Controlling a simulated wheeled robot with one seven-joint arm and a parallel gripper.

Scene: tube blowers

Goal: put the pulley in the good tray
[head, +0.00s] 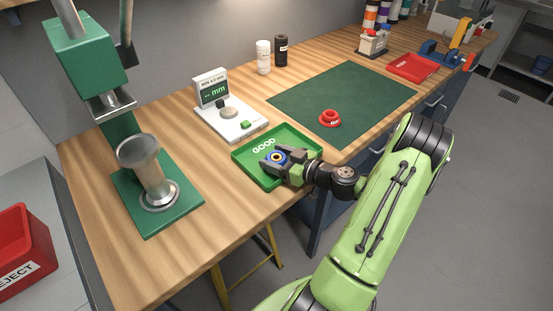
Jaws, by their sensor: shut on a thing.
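My gripper (277,163) is shut on a small blue round part (279,155) with a pale centre, which I take to be the pulley. It is over the green good tray (240,157), near the middle. My fingers hide some of the part and of the tray.
A white gauge with a display (212,89) stands behind the tray. A red ring-shaped part (330,118) lies on the dark green mat (345,92). A green press (150,205) is at left, and a red reject bin (22,250) at far left. Bare bench lies between press and tray.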

